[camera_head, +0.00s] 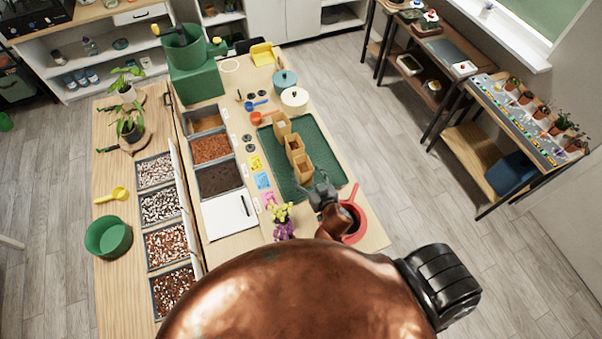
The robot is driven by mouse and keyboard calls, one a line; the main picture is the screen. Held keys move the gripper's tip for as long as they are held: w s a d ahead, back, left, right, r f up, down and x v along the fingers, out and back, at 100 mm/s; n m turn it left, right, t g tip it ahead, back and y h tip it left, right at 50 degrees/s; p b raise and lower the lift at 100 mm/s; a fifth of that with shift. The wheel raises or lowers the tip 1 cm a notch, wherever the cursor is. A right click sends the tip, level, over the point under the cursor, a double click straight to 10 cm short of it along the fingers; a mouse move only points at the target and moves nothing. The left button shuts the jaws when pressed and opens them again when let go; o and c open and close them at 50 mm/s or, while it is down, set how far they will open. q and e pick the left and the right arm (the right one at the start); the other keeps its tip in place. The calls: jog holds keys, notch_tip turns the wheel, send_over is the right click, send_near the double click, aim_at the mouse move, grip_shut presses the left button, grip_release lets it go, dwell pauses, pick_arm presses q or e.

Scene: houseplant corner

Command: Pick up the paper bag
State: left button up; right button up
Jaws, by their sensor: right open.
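Several brown, open-topped paper bags stand in a row on the dark green tray (318,134). The far bag (281,127) and the middle bag (294,146) are clear of my arm. The near bag (303,168) stands closest to my right gripper (322,184). The bags seem to hold small contents, too small to make out. My right gripper is open, just to the near right of the near bag, at the tray's near end. I cannot tell whether it touches the bag. My left gripper is out of view.
A red pan (356,212) lies beside my right wrist. Yellow and purple flowers (282,222) stand left of it. Soil bins (219,180) and a white notepad (230,213) lie left of the tray. Lidded pots (294,98) stand beyond it. Open floor lies to the right.

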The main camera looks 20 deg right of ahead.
aim_at(300, 159)
jog(key=x, duration=0.3)
jog(key=d+x, duration=0.1)
jog(key=x, duration=0.1)
jog(key=shift+w+f+p, duration=0.1)
jog(key=shift+w+p, duration=0.25)
jog(key=shift+p, duration=0.05)
jog(key=shift+w+f, duration=0.15)
jog(key=shift+w, duration=0.15)
jog(key=c, duration=0.5)
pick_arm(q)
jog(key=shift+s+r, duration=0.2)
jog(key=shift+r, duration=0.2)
pick_arm(e)
jog(key=c, duration=1.1)
